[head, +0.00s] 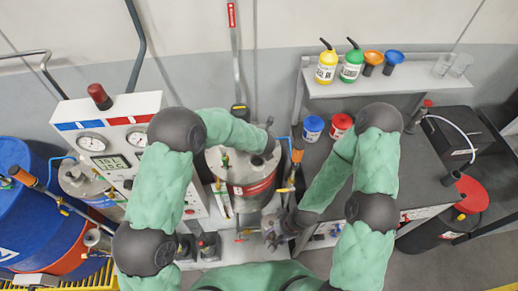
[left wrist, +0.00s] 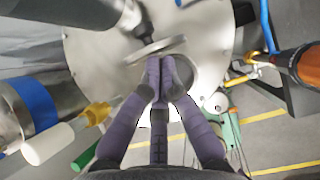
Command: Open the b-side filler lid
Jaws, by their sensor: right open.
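The steel tank with a red band (head: 252,190) stands mid-picture in the head view. Its top (left wrist: 95,45) fills much of the left wrist view. There, a round filler lid (left wrist: 157,50) is tilted up from the top, beside a dark round filler opening (left wrist: 182,75). My left gripper (left wrist: 161,62) has its purple fingers together, tips at the lid's lower edge and the opening. I cannot tell whether they touch the lid. In the head view the left gripper is largely hidden near the tank top. My right gripper (head: 279,228) is open and empty, low and right of the tank.
A control panel with gauges (head: 112,145) and a blue-banded tank (head: 82,182) stand left. A grey bench (head: 385,180) with blue (head: 313,127) and red (head: 340,125) cans is right. An orange-handled valve (head: 294,165) stands close beside the red-banded tank.

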